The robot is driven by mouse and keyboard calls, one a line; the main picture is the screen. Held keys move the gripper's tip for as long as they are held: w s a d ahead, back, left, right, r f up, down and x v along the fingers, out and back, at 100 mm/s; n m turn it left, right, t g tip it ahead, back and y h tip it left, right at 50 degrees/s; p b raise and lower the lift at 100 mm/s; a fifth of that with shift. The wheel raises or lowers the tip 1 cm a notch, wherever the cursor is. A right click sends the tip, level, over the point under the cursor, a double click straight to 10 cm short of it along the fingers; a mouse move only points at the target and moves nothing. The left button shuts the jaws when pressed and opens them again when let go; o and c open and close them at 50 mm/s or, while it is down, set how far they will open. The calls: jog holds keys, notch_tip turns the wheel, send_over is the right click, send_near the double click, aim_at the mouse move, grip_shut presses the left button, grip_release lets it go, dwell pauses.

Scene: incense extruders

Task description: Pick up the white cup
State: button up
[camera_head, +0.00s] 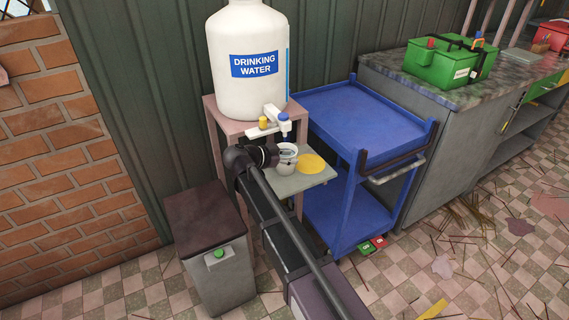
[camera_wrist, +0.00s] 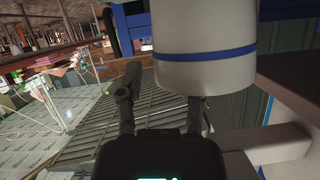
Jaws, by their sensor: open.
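The white cup (camera_head: 287,152) shows in the head view just under the water container's taps, above a small shelf (camera_head: 293,186). In the wrist view a white cup with a blue band (camera_wrist: 205,28) fills the upper middle and right, close in front of my gripper (camera_wrist: 163,98). My gripper's fingers are apart. The left finger stands left of the cup, and the right finger's tip meets the cup's outline; I cannot tell whether it touches. In the head view my gripper (camera_head: 275,156) is beside the cup, mostly hidden by my dark wrist.
A white drinking water container (camera_head: 247,30) with taps (camera_head: 271,122) stands on a pinkish stand (camera_head: 214,118). A yellow disc (camera_head: 311,163) lies on the shelf. A blue cart (camera_head: 360,110) is at right, a lidded bin (camera_head: 219,270) at left.

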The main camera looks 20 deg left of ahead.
jog(key=shift+c, duration=0.2)
grip_shut()
jog(key=shift+r, duration=0.15)
dwell(0.4)
notch_tip(320, 180, up, 3)
jog(key=p, duration=0.3)
jog(key=shift+r+p, duration=0.2)
jog(key=shift+p, duration=0.15)
jog(key=s+a, duration=0.3)
jog(key=s, duration=0.4)
jog(key=s+a+r+p, duration=0.1)
jog(key=s+a, duration=0.3)
jog(key=s, duration=0.3)
jog(key=shift+a+r, duration=0.15)
jog(key=shift+a, duration=0.15)
